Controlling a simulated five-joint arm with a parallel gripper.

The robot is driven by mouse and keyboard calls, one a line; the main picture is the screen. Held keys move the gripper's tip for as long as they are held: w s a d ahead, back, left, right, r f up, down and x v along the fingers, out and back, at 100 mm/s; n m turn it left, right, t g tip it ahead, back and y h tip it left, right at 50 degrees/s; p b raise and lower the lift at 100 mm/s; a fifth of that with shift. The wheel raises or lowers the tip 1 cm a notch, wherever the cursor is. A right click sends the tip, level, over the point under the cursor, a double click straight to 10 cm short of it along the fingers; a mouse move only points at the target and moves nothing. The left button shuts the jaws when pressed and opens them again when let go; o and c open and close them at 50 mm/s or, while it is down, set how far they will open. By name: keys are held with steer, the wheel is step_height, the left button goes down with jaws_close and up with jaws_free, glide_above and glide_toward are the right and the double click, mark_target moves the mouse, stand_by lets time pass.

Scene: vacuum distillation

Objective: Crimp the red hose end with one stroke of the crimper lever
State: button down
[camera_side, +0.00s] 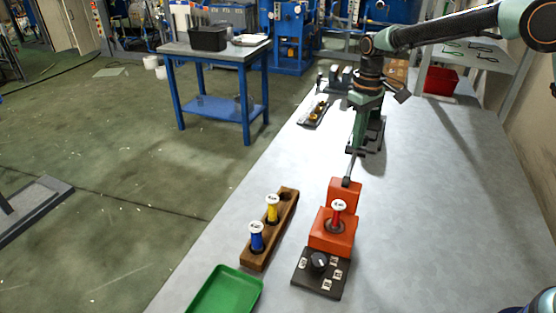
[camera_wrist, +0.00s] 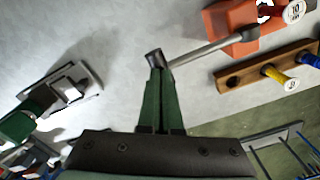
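The orange-red crimper (camera_side: 332,236) stands on the grey bench, with the red hose end (camera_side: 337,216) upright in it under a white cap. The crimper also shows at the top right of the wrist view (camera_wrist: 232,22). Its grey lever (camera_side: 354,158) reaches away from the block toward my gripper; in the wrist view the lever (camera_wrist: 205,51) ends in a dark tip at my fingertips. My gripper (camera_wrist: 157,70) has its green fingers close together at this lever end. Whether the lever is pinched between them or only touched is hidden.
A wooden rack (camera_side: 262,246) holds a blue (camera_side: 257,240) and a yellow hose end (camera_side: 272,212), with one empty hole. A black dial box (camera_side: 320,275) sits before the crimper, and a green tray (camera_side: 225,293) lies at the bench edge. The bench right of the crimper is clear.

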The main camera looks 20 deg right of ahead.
mark_target(355, 153)
steer(key=shift+d+f, duration=0.1)
steer(key=shift+f, duration=0.4)
steer(key=shift+w+f, duration=0.15)
steer(key=shift+f, duration=1.85)
stand_by(0.4)
